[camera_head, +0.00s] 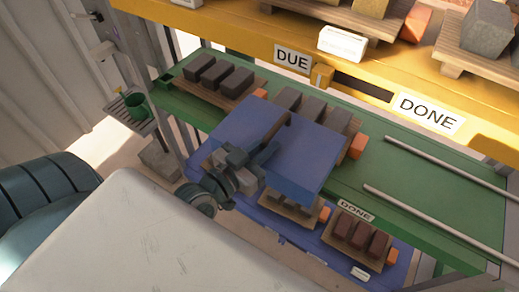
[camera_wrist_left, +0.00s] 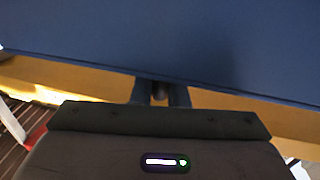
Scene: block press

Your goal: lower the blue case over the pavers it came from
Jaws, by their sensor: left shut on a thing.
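My left gripper (camera_head: 262,158) is shut on the case at this handle. Grey pavers (camera_head: 313,108) on a wooden pallet show just behind the case, which hides their near part. I cannot tell the gap between case and pavers. In the left wrist view the case (camera_wrist_left: 170,40) fills the top, and the gripper fingers (camera_wrist_left: 160,92) reach its edge. My right gripper is not in view.
Dark pavers (camera_head: 220,75) sit on a pallet to the left on the green shelf (camera_head: 440,180). Orange blocks (camera_head: 357,146) stand beside the pallets. Below, a blue shelf holds reddish-brown pavers (camera_head: 360,236) by a DONE label. A yellow beam (camera_head: 240,30) runs above; two rails lie at right.

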